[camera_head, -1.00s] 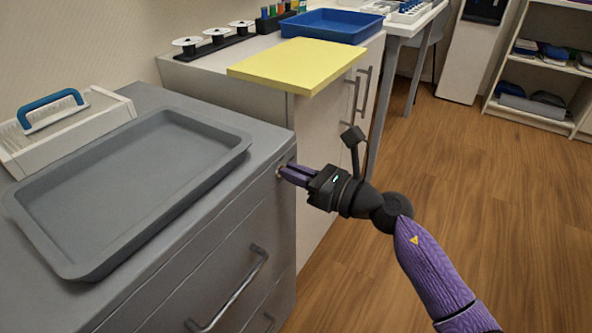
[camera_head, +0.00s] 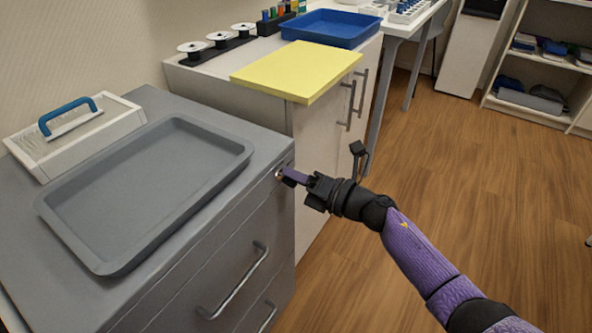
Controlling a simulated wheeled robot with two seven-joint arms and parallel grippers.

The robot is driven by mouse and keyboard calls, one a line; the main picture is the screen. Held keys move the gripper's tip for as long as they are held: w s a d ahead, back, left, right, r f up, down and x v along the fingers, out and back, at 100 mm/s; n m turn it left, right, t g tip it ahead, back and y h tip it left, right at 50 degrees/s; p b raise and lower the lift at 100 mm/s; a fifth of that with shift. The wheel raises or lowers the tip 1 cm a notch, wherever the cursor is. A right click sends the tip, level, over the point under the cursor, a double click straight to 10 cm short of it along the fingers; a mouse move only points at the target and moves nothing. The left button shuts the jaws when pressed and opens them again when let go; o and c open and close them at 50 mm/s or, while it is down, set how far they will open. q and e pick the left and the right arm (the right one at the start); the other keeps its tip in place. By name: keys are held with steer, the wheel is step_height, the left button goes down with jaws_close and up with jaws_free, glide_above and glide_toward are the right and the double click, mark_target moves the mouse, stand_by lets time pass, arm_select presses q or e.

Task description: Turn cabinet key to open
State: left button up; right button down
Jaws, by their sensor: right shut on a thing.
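The grey cabinet (camera_head: 262,220) stands at the left with drawers on its front. A small round metal lock (camera_head: 279,174) sits near the top right corner of that front. The top drawer looks closed. My left gripper is not in view.
A grey tray (camera_head: 70,237) and a white caddy with a blue handle (camera_head: 22,152) sit on the cabinet. A yellow board (camera_head: 298,70) overhangs the white cabinet (camera_head: 318,135) behind. Open wooden floor (camera_head: 480,190) lies to the right.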

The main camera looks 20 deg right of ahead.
steer(key=m+p, duration=0.1)
steer(key=m, duration=0.4)
steer(key=shift+d+f+p, duration=0.1)
steer(key=shift+p, duration=0.3)
steer(key=shift+f+m, duration=0.1)
steer(key=shift+m, duration=0.7)
steer(key=c, duration=0.7)
jaws_free()
